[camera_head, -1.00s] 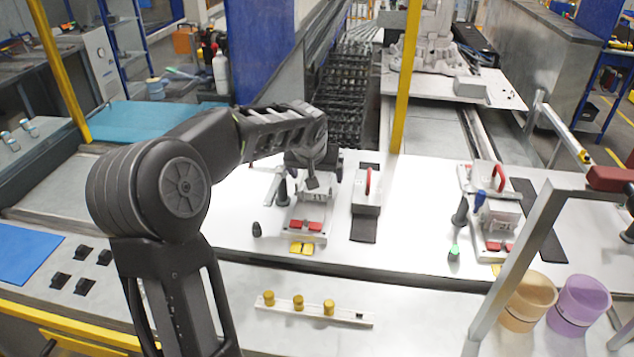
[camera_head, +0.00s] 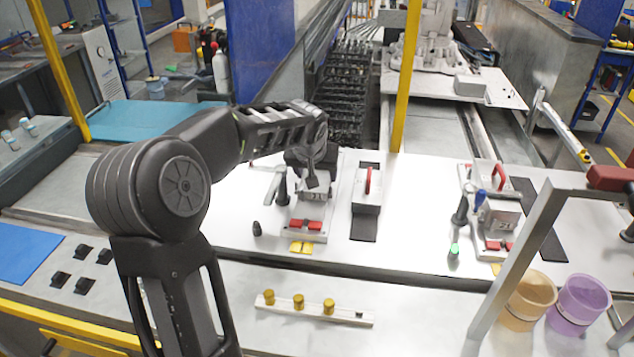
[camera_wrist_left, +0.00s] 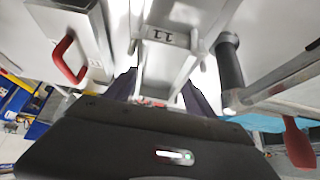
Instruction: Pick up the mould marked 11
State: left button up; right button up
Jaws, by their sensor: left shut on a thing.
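The mould marked 11 (camera_head: 317,194) is a grey block at the left fixture (camera_head: 304,235) in the head view. In the wrist view its face with the number 11 (camera_wrist_left: 166,37) shows beyond the dark fingers. My left gripper (camera_head: 312,176) comes down from above and is shut on the mould. The mould appears to be just above the fixture plate; the arm partly hides its top. My right gripper is in neither view.
A toggle clamp (camera_head: 282,190) stands close on the left and a red-handled block (camera_head: 367,192) on the right. Another fixture holds a second numbered mould (camera_head: 499,216). A strip with brass knobs (camera_head: 315,307) lies in front. A yellow post (camera_head: 405,80) rises behind.

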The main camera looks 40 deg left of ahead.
pick_arm(q)
grip_shut()
jog(key=shift+r, duration=0.1)
jog(key=shift+w+r, duration=0.1)
jog(key=shift+r, duration=0.3)
notch_tip(320, 180, up, 9)
jog(key=b, duration=0.1)
